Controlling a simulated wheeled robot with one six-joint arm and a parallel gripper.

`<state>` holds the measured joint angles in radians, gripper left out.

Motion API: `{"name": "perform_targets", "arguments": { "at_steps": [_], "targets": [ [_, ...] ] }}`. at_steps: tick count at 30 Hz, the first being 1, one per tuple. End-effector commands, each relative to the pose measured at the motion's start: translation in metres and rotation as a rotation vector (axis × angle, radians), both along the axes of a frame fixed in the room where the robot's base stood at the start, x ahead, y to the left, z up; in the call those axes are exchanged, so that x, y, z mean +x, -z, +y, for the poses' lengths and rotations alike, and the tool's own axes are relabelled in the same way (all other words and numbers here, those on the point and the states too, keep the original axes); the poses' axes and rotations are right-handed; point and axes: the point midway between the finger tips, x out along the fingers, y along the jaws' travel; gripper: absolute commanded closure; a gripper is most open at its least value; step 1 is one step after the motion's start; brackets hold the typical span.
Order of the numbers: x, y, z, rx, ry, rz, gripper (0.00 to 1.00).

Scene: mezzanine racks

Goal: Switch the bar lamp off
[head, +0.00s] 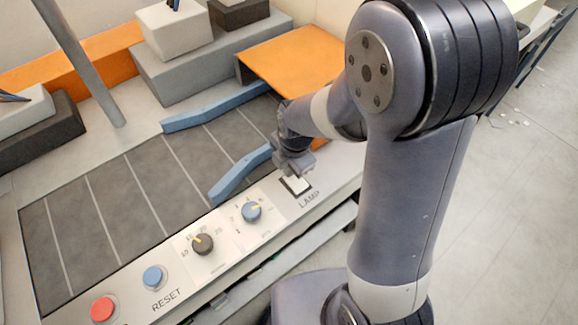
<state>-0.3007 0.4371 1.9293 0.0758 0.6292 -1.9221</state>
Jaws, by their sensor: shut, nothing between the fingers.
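The lamp switch (296,186) is a pale rocker in a dark frame, above the word LAMP on the light control panel (275,237). My gripper (294,171) is shut and empty, just above the switch's upper edge, and covers part of it. I cannot tell whether the fingertips touch the switch. Which way the rocker is tipped is too small to tell. I cannot pick out the bar lamp itself in this view.
On the same panel are a blue knob (251,211), a dark knob (203,244), a blue RESET button (153,276) and a red button (102,309). Blue guide rails (215,107) border a dark belt (130,200). A grey post (80,60) and grey boxes stand behind.

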Motion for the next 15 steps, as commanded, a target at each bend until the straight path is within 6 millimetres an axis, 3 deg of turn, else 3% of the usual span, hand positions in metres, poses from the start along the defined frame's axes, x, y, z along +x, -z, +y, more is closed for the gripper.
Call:
{"name": "perform_targets", "arguments": {
  "at_steps": [15],
  "targets": [
    [0.0016, 0.005, 0.0012, -0.037, 0.0, 0.058, 1.0]
  ]
}}
